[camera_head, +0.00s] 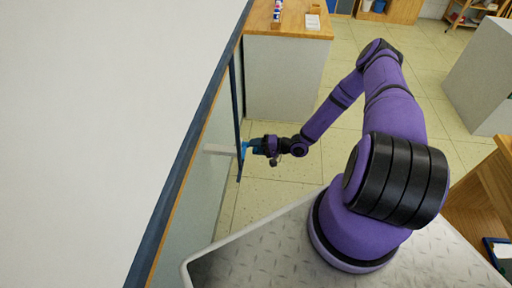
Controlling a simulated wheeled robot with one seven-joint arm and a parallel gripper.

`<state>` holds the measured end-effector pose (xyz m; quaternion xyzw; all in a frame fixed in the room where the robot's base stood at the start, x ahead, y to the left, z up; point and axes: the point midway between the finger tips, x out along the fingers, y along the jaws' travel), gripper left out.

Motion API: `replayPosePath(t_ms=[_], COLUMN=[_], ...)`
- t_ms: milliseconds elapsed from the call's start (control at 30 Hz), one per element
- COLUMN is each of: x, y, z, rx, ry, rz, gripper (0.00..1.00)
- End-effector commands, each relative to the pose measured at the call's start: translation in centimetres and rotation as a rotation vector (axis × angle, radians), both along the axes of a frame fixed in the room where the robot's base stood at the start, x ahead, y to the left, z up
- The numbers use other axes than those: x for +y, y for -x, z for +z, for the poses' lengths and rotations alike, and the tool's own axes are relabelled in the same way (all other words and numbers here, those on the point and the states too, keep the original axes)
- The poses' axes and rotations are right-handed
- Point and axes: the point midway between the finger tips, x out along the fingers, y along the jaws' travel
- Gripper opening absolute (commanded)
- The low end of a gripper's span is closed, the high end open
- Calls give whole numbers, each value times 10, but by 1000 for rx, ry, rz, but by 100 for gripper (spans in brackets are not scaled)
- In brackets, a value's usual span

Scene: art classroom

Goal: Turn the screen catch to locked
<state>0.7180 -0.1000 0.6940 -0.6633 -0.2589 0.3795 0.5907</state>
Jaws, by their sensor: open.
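The screen (190,215) is a tall panel with a dark blue edge and a pale face, running up the left of the view. My gripper (246,149) is at the end of my purple arm, close against the panel's dark vertical edge strip. Its bluish fingertips point left at the panel. By the fingertips a pale horizontal bar (218,149) shows on or behind the panel. The gripper is open. The screen catch cannot be made out; it may be hidden by the fingers and the edge strip. I cannot tell whether the fingers touch anything.
A wood-topped cabinet (285,75) stands beyond the gripper, with a bottle (277,12) and a white item (312,21) on top. A white cabinet (487,80) and wooden furniture (480,200) stand at right. Tiled floor (420,60) between them is free.

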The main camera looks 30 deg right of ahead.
Motion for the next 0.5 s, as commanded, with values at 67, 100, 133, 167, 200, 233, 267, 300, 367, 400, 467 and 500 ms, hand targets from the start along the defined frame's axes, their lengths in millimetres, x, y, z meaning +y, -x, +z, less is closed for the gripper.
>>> replayPosePath(t_ms=[67, 100, 133, 167, 200, 233, 267, 300, 367, 400, 467, 500], x=[-4, -7, -10, -13, -18, -23, -27, -33, -43, -49, -57, -62], y=[2, 4, 6, 9, 12, 15, 19, 23, 30, 35, 41, 45], z=[1, 2, 2, 3, 5, 6, 7, 8, 10, 12, 14, 15], rx=[-1, -1, 0, 0, 0, 0, -1, -1, 1, 1, 1, 1], ry=[1, 1, 1, 1, 2, 3, 2, 2, 2, 2, 2, 2], rz=[-1, -1, -1, -1, -2, -3, -3, -3, -3, -2, -2, -2], gripper=[43, 43, 43, 43, 43, 43, 43, 43, 43, 43, 43, 43])
